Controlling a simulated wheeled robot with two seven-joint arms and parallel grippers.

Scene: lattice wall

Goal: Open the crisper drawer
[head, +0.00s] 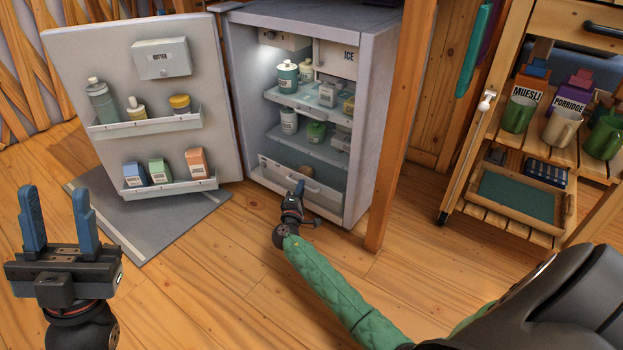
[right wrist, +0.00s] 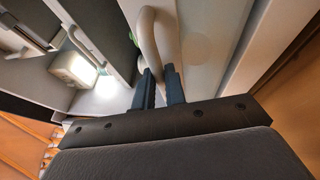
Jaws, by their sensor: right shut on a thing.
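The crisper drawer (head: 324,197) is at the bottom of the open fridge (head: 375,110), with its front facing the room. It looks in line with the fridge opening; I cannot tell whether it is pulled out slightly. My right gripper (head: 299,187) is at the drawer front, shut on the drawer's handle. In the right wrist view, the pale curved handle (right wrist: 148,38) runs down between the blue fingers of my right gripper (right wrist: 160,75). My left gripper (head: 58,220) is open and empty at the lower left, well away from the fridge.
The fridge door (head: 85,60) stands wide open to the left, with bottles and cartons on its shelves. Jars and tubs stand on the shelves above the drawer. A wooden post (head: 397,130) and a wooden cart (head: 530,140) stand right. Floor before the drawer is clear except for my arm.

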